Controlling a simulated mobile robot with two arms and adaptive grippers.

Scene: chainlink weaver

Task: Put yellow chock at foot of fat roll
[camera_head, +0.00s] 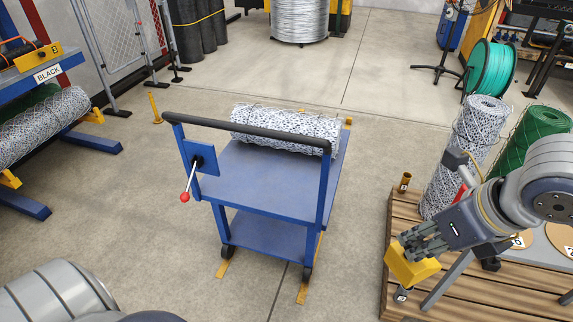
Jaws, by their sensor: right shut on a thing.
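My right gripper (412,252) reaches in from the right and points down to the left. It is shut on a yellow chock (411,268), held above the left front edge of the wooden pallet (480,292). A silver mesh roll (481,120) and a green mesh roll (541,128) stand upright on the pallet behind my right arm, which hides parts of them. The chock is apart from both rolls. I cannot tell for sure which roll is the fat one. My left gripper is out of view; only part of my left arm shows at bottom left.
A blue cart (268,178) with a mesh roll (290,128) lying on it stands mid-floor. A small brown post (404,182) stands at the pallet's left edge. A blue rack (60,75) with another roll (45,125) is at left. Floor between cart and pallet is clear.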

